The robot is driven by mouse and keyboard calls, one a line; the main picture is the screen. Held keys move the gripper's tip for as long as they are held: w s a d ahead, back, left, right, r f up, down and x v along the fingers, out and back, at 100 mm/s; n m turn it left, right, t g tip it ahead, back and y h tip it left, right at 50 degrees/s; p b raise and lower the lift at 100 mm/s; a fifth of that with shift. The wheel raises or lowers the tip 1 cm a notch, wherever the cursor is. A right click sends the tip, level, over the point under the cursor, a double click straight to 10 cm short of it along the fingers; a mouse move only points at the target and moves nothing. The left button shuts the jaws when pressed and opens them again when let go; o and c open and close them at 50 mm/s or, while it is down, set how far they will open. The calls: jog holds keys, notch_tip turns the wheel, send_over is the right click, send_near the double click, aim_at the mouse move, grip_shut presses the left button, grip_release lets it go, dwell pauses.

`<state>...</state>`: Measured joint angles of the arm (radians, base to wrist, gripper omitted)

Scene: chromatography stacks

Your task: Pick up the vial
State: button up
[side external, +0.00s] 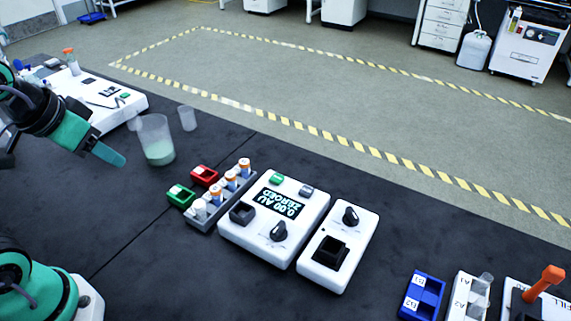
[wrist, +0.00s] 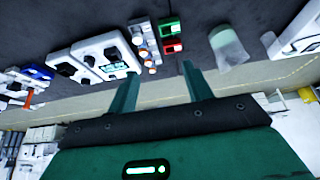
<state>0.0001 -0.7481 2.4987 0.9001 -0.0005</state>
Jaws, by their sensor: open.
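A grey rack (side external: 222,206) holds several small vials in a row, at the middle of the side view. Some, like this vial (side external: 230,180), have orange bands or caps; the nearest vial (side external: 200,209) looks clear. The rack also shows at the top of the wrist view (wrist: 142,38), with orange-marked vials (wrist: 152,70) at its lower end. My gripper (side external: 113,156) is up and left of the rack in the side view, apart from the vials. In the wrist view, my gripper (wrist: 158,80) has its two fingers spread with nothing held. Which vial is meant cannot be told.
A beaker (side external: 157,143) with pale green liquid and a small clear cup (side external: 188,118) stand behind the rack. Red (side external: 204,176) and green (side external: 180,195) holders adjoin it. A white display instrument (side external: 275,215) stands close on its right.

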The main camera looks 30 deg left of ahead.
jog(key=shift+w, duration=0.1)
jog(key=n+g, duration=0.2)
jog(key=g, duration=0.3)
send_over(230, 174)
jog(key=f, duration=1.2)
jog(key=shift+s+f, duration=0.35)
jog(key=shift+f, duration=0.05)
jog(key=shift+w+d+f+g, duration=0.1)
jog(key=shift+w+f+g, duration=0.2)
jog(key=shift+f, duration=4.05)
jog(key=c, duration=1.1)
